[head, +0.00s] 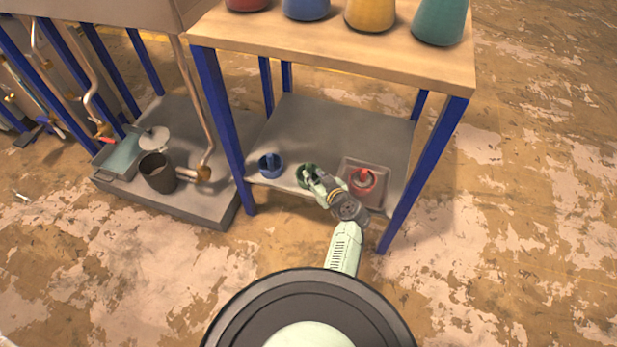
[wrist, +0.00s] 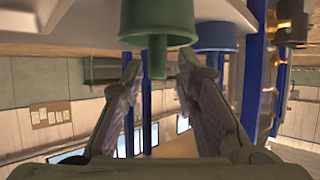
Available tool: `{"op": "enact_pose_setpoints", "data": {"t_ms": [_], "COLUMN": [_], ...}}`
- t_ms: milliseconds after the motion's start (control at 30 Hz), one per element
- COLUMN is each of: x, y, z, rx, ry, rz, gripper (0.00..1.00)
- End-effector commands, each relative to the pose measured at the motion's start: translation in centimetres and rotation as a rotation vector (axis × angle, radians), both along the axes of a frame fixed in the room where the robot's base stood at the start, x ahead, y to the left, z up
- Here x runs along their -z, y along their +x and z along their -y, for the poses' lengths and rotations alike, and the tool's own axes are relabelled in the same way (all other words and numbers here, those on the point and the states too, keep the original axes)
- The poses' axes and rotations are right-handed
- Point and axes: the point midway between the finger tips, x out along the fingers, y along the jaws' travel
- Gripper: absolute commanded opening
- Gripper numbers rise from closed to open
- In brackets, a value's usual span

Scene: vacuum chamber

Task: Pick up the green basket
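The green basket (head: 300,178) stands on the lower shelf, between a blue basket (head: 270,167) and a red one (head: 362,184). My gripper (head: 318,184) is at its near right side and hides part of it in the head view. In the wrist view the green basket (wrist: 157,20) hangs at the top of the picture, which looks upside down. Its upright handle points down towards the gap between the fingertips of my gripper (wrist: 160,66). The fingers are spread apart with clear space on both sides of the handle, and nothing is held.
The wooden tabletop (head: 330,45) overhangs the shelf (head: 345,128) and bears several coloured vessels. Blue legs (head: 425,170) frame the shelf. The red basket sits on a pale square tray (head: 378,168). To the left, a dark bucket (head: 158,174) stands on a low platform. The floor at right is clear.

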Motion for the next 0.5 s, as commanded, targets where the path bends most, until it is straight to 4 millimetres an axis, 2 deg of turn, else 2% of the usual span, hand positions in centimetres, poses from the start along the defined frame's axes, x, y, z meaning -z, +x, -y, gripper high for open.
{"op": "enact_pose_setpoints", "data": {"t_ms": [167, 333, 500], "x": [0.6, 1.8, 2.3], "y": [1.3, 3.6, 4.6], "z": [-0.6, -1.5, -2.0], "rx": [-0.001, -0.001, 0.0], "ry": [0.002, 0.002, 0.0], "rz": [0.0, 0.001, 0.0], "gripper": [0.28, 0.28, 0.28]}}
